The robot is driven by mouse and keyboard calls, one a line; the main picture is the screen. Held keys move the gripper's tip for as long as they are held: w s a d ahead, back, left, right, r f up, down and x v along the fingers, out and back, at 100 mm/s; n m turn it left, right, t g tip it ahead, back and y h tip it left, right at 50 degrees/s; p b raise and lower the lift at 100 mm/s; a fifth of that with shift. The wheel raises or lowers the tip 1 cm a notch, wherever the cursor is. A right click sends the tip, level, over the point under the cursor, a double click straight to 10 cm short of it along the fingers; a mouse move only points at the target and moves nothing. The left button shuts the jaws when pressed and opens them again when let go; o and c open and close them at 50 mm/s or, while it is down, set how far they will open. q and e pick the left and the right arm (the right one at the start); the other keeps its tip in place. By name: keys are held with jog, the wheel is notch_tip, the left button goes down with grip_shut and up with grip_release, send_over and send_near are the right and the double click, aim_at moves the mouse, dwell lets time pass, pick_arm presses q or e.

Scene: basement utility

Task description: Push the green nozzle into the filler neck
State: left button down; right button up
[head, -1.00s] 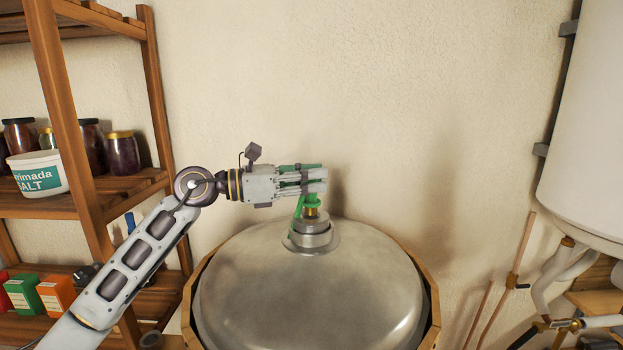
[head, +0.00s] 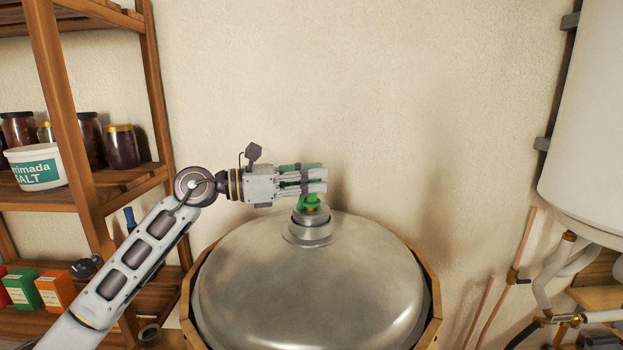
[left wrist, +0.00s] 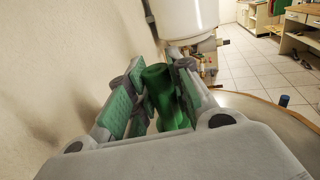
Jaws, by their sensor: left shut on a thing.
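My left gripper (head: 318,181) is shut on the green nozzle (head: 310,201), just above the filler neck (head: 309,219) on top of the domed metal tank (head: 310,285). In the left wrist view the green nozzle (left wrist: 162,88) stands between the two finger pads. The nozzle's lower end meets the neck's opening, with only a sliver of brass showing above the rim. How deep it sits inside is hidden. My right gripper is not in view.
Wooden shelves (head: 75,140) with jars (head: 121,147), a salt tub (head: 37,167) and small boxes (head: 55,290) stand at the left. A white boiler (head: 590,110) with pipes is at the right. The plain wall (head: 350,90) is close behind the tank.

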pick_arm(q)
jog(key=shift+f, duration=0.25)
jog(key=c, duration=1.2)
grip_release()
jog(key=v, duration=1.2)
jog(key=shift+s+f, duration=0.1)
